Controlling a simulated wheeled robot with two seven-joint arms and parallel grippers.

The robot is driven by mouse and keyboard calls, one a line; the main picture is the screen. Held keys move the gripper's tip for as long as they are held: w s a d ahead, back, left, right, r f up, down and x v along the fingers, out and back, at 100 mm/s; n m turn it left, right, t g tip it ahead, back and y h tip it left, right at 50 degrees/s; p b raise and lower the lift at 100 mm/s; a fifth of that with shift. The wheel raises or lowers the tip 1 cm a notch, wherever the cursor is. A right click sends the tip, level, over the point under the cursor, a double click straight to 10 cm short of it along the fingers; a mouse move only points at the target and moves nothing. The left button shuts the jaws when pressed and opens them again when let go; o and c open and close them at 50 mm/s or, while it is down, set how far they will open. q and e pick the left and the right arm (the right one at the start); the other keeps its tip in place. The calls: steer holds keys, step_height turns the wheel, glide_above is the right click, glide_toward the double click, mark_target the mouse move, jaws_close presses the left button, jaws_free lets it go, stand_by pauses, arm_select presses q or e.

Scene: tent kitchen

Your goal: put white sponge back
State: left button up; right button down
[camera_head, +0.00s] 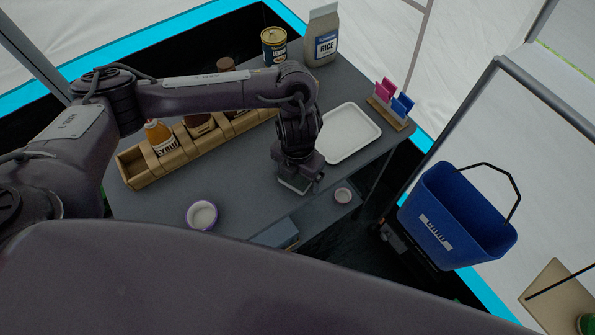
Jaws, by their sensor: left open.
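My left gripper (296,186) points down over the front part of the grey table (245,195), left of the white tray. It is open. A pale edge shows at its fingertips; I cannot tell whether it is the white sponge or part of the gripper. No white sponge can be clearly made out elsewhere. A wooden holder (389,115) with an upright pink piece (384,89) and blue piece (402,105) stands at the table's right edge. My right gripper is not in view.
A white tray (347,133) lies right of the gripper. A wooden condiment rack (142,170), a can (274,46) and a rice bag (322,36) stand behind. A blue bucket (455,217) is at right.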

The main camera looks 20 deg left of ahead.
arm_select(q)
steer(key=shift+r+p, duration=0.3)
steer(key=shift+r, duration=0.2)
step_height(320, 180, up, 11)
steer(key=p, duration=0.2)
steer(key=shift+r, duration=0.2)
